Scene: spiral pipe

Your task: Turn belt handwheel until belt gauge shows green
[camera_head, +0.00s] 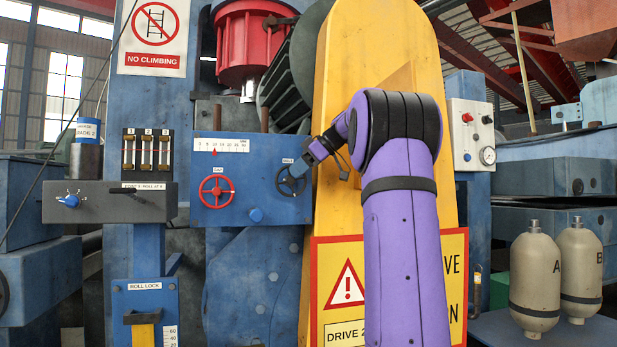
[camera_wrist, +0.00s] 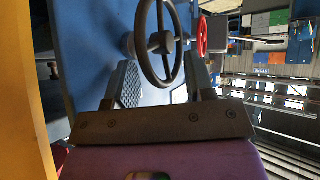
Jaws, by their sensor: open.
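The black belt handwheel (camera_head: 291,181) is on the right side of a blue panel (camera_head: 240,205), under a small label that seems to read BELT. It also shows in the wrist view (camera_wrist: 165,43), large and seen obliquely, with its spokes and hub. My gripper (camera_head: 306,164) is at the wheel's upper right in the head view. In the wrist view my gripper (camera_wrist: 161,82) is open, one finger on each side of the wheel's near rim. I cannot tell whether they touch it. I cannot make out a belt gauge or any green reading.
A yellow guard (camera_head: 335,100) stands close behind my arm. A grey box (camera_head: 472,135) with a round dial is on the right.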

